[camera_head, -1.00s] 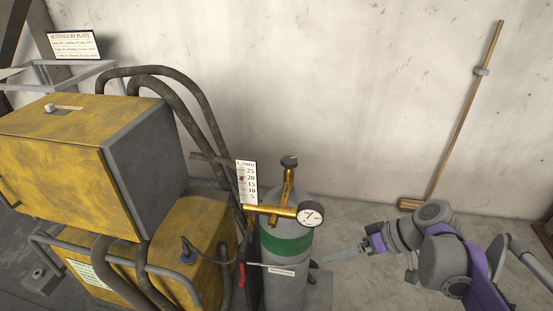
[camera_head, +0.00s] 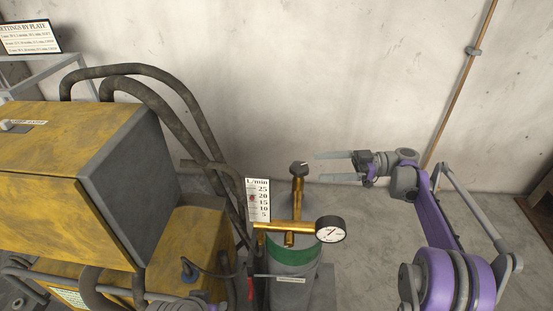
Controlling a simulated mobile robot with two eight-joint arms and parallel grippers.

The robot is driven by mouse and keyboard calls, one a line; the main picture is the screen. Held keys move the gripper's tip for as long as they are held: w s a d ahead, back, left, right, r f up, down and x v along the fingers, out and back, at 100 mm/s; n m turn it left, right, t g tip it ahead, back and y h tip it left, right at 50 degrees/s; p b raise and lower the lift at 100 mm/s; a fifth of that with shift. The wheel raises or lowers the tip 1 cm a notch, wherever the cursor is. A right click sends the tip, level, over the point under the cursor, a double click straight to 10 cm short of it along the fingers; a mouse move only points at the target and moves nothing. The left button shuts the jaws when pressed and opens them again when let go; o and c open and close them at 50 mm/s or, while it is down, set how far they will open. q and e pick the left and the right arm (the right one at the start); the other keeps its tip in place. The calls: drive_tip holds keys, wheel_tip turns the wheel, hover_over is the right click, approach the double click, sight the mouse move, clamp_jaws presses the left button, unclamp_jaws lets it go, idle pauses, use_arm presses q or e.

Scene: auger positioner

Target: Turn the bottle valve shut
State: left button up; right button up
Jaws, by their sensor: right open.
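The bottle valve is a dark knob (camera_head: 299,168) on top of a brass stem (camera_head: 297,195). It stands above a grey gas bottle (camera_head: 290,291) with a green band. My right gripper (camera_head: 317,167) is open, its two long fingers pointing left toward the knob. The fingertips are just to the right of the knob in the picture, with nothing visible between them. I cannot tell the exact depth gap. My left gripper is not in view.
A pressure gauge (camera_head: 330,229) sticks out right of the brass stem. A flow scale (camera_head: 257,200) stands to its left.

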sight(299, 170)
drive_tip(key=s+a, duration=0.1)
drive_tip(key=a, duration=0.9)
drive_tip(key=shift+s+a+p, duration=0.25)
drive_tip(key=shift+s+p, duration=0.1)
drive_tip(key=c, duration=1.4)
